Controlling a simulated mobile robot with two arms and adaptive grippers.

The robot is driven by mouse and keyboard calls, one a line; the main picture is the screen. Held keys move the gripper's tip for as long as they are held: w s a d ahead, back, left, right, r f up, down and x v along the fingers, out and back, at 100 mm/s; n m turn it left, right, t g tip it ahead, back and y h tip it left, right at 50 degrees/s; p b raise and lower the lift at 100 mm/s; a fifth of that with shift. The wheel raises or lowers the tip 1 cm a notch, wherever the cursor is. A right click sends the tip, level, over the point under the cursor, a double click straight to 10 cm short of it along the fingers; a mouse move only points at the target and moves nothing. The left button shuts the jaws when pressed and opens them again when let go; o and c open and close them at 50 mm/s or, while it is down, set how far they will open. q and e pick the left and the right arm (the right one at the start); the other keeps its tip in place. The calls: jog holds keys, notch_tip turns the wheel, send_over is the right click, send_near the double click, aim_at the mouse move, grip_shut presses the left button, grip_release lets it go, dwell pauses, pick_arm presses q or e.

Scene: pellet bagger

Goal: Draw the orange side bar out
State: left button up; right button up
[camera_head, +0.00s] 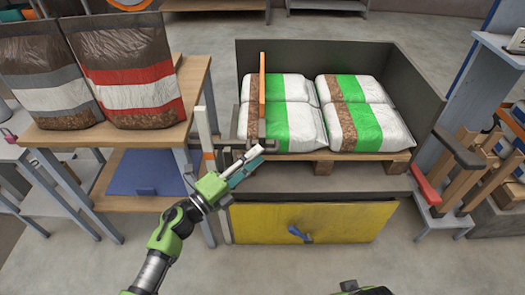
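The orange side bar (262,92) stands upright at the left side of the pallet bay, in front of the left bags. Its lower end is close to a grey bracket (241,125). My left gripper (258,155) is below and slightly left of the bar, with its fingers pointing up and right. It appears apart from the bar. Its fingers lie close together in this view, so their opening is unclear. Only a small green and dark part of my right arm shows at the bottom edge; its fingers are out of view.
White-and-green bags (370,127) lie on a wooden pallet (375,158) between dark walls (330,55). A yellow panel (345,222) with a blue handle is below. A wooden table (125,133) with two big bags stands left. A pale post (206,130) rises beside my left gripper.

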aim_at(211, 152)
pick_arm(q)
jog(key=shift+x, duration=1.8)
pick_arm(e)
jog(key=shift+r, duration=0.45)
pick_arm(q)
grip_shut()
jog(key=a+b, duration=0.1)
jog(key=a, duration=1.3)
jog(key=shift+a+f, duration=0.1)
jog(key=shift+a, duration=0.05)
pick_arm(e)
jog(key=v, duration=0.5)
jog(key=shift+w+d, duration=0.1)
jog(key=shift+w, duration=0.1)
pick_arm(q)
grip_release()
